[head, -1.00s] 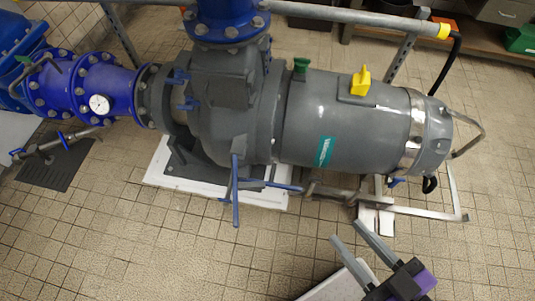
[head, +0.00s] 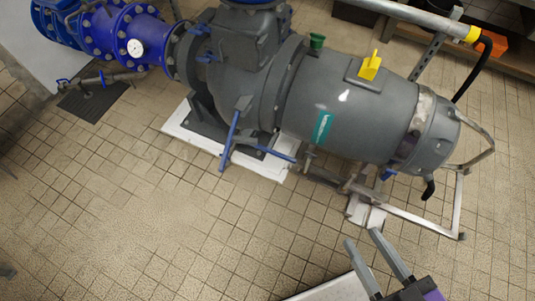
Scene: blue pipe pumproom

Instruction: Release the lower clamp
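Two small blue clamp-like handles stick out on the left side of the grey pump housing: an upper one (head: 199,28) and a lower one (head: 207,58). Two long blue bars, one upright (head: 230,140) and one slanting (head: 265,151), meet low at the pump's front. Another small blue handle (head: 389,174) sits under the motor's right end. I cannot tell which of these is the lower clamp. My gripper (head: 363,238) is open and empty at the bottom right, its two grey fingers apart. In the picture it is below the motor, touching nothing visible.
The grey motor (head: 350,115) carries a yellow lever (head: 370,65) and a green cap (head: 317,41). A metal rail frame (head: 412,219) runs along the floor at right. Blue piping (head: 130,35) is at upper left. The tiled floor (head: 130,210) at lower left is clear.

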